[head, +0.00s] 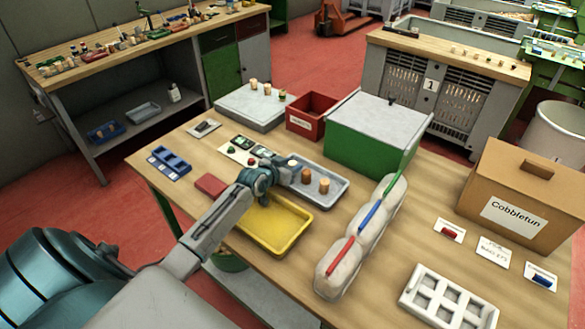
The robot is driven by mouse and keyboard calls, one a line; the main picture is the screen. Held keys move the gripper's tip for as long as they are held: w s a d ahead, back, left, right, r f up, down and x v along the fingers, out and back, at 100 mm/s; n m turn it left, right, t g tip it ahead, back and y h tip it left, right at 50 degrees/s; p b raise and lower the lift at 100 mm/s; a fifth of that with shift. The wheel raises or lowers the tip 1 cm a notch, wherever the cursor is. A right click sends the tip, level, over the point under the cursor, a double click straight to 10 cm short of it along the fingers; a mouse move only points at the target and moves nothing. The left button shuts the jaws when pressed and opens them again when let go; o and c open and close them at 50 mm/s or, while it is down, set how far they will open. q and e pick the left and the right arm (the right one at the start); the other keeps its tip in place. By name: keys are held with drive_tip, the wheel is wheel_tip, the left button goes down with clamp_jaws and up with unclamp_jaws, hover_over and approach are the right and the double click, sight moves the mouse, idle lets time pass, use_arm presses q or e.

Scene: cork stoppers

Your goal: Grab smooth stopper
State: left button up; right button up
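A grey tray (337,197) on the workbench holds cork stoppers. A brown stopper (306,175) and a paler stopper (324,185) stand upright in it. Another pale-topped stopper (291,165) is at the tray's left part, partly hidden by my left gripper. I cannot tell from here which stopper is smooth. My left gripper (285,176) is low over the left end of the grey tray, close beside these stoppers. Its fingertips are too small and covered to show whether they are open or hold anything. My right gripper is not in view.
A yellow tray (287,243) lies in front of the grey one. Behind stand a red bin (311,112), a green box (357,142) and a grey slab (240,113) with several stoppers. Wrapped bundles (336,268), a white compartment rack (448,298) and a cardboard box (532,187) occupy the right.

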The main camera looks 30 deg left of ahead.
use_arm(q)
drive_tip(key=c, duration=0.7)
drive_tip(key=shift+o, duration=0.2)
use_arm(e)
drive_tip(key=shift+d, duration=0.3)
